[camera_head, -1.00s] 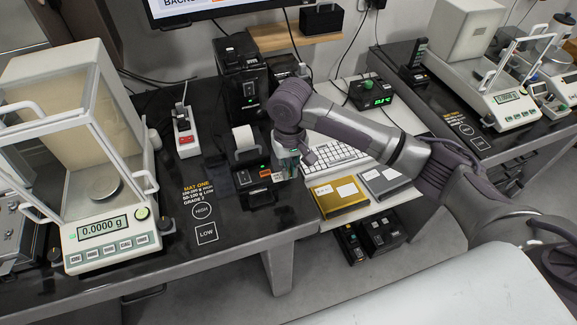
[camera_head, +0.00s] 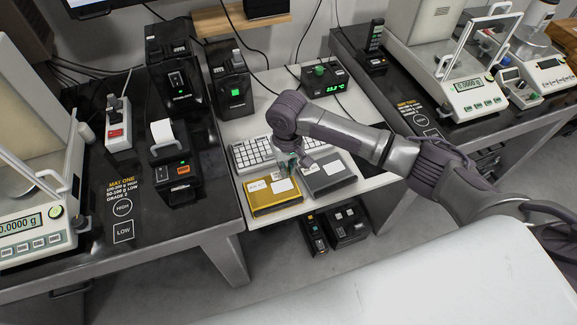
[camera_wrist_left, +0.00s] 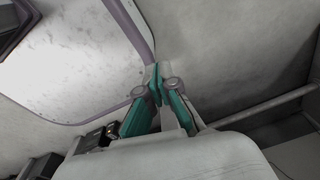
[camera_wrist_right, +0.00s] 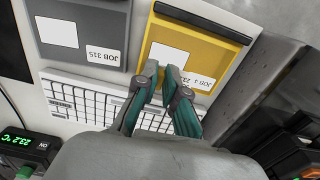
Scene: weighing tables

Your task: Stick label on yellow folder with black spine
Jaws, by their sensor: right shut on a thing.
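The yellow folder (camera_head: 272,204) with a black spine lies flat on the lower white shelf in the head view. It also fills the upper middle of the right wrist view (camera_wrist_right: 212,48), with a white square and a printed JOB strip on its cover. My right gripper (camera_wrist_right: 160,72) points down over this folder's keyboard-side edge and is shut on a label, which is thin and hardly visible between the fingertips. I cannot tell whether it touches the cover. My left gripper (camera_wrist_left: 156,75) is shut and empty, seen only in the left wrist view.
A grey folder (camera_head: 330,180) lies right beside the yellow one. A keyboard (camera_head: 248,156) is behind them. A label printer (camera_head: 175,175) stands on the black table at left. A display box (camera_head: 322,80) stands behind; balances flank both sides.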

